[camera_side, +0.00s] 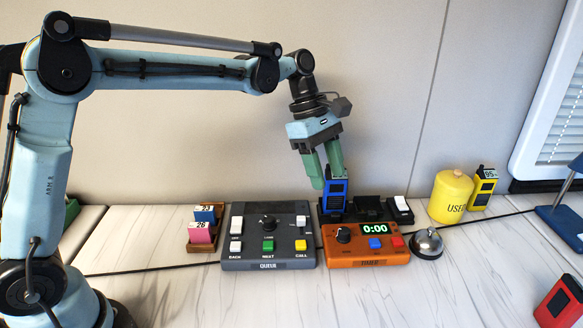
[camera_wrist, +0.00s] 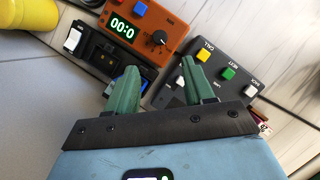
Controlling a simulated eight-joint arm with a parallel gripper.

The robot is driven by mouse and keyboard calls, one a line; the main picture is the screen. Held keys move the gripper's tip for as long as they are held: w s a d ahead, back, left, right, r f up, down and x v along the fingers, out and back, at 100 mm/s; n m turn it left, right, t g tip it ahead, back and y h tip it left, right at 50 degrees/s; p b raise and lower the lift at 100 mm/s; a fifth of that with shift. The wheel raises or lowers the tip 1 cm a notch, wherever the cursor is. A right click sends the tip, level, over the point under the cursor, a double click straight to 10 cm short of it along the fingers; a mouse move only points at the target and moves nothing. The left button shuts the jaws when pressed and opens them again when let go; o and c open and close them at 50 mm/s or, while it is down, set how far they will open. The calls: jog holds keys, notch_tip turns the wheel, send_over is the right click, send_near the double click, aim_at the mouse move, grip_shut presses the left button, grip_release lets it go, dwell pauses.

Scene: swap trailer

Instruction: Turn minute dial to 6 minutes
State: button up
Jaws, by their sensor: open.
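The orange timer box (camera_side: 366,255) stands on the table with its black minute dial (camera_side: 343,235) at its left. Its display (camera_side: 374,229) reads 0:00. The dial's white mark is too small to read. The dial also shows in the wrist view (camera_wrist: 159,38), beyond the gap between my fingertips. My gripper (camera_side: 328,178) is open, with green fingers pointing down, above and behind the timer. It is apart from the dial. In the side view its fingers overlap a blue handset (camera_side: 335,196); I cannot tell whether they touch it.
A grey queue panel (camera_side: 268,250) with a knob stands left of the timer. A bell (camera_side: 428,243) sits close at its right. Behind it is a black dock with a white switch (camera_side: 401,204). A yellow canister (camera_side: 451,195) stands farther right.

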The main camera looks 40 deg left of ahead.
aim_at(344, 230)
jog(key=x, duration=1.2)
jog(key=shift+w+d+f, duration=0.1)
jog(key=shift+d+f, duration=0.05)
jog(key=shift+d, duration=0.05)
jog(key=shift+c, duration=0.5)
grip_shut()
jog(key=shift+g, duration=0.3)
jog(key=m+g, duration=0.1)
jog(key=m, duration=0.2)
jog(key=m+g, duration=0.1)
jog(key=m, duration=0.2)
jog(key=shift+w+m+y, duration=0.2)
jog(key=shift+m+y, duration=0.1)
jog(key=m+g+y, duration=0.1)
jog(key=m, duration=0.2)
jog(key=m+y, duration=0.1)
jog(key=m, duration=0.2)
jog(key=shift+d+m+g, duration=0.15)
jog(key=shift+m+g, duration=0.15)
jog(key=shift+g, duration=0.1)
